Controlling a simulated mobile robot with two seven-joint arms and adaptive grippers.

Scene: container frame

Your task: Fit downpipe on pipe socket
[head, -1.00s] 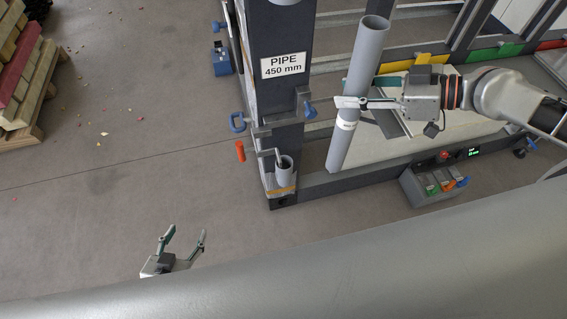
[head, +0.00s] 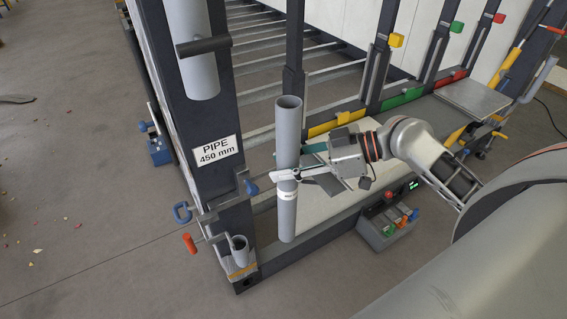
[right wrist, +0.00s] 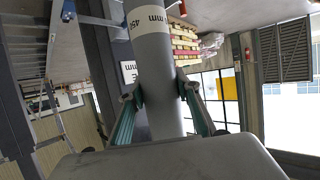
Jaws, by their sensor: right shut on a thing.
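The downpipe (head: 287,130) is a long grey tube with a white printed band near its lower part. It stands nearly upright in the head view. My right gripper (head: 286,164) is shut around it at mid-length; the right wrist view also shows the downpipe (right wrist: 155,60) between both fingers (right wrist: 160,95), with "450 mm" on its band. The pipe socket (head: 239,250) is a short grey cup at the foot of the dark post, left of the downpipe's lower end and apart from it. An upper fixed pipe (head: 190,60) hangs on the post. My left gripper is out of view.
The dark post carries a sign reading PIPE 450 mm (head: 216,150). A clamp with an orange handle (head: 189,243) stands out beside the socket, and a blue-handled clamp (head: 182,212) sits above it.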

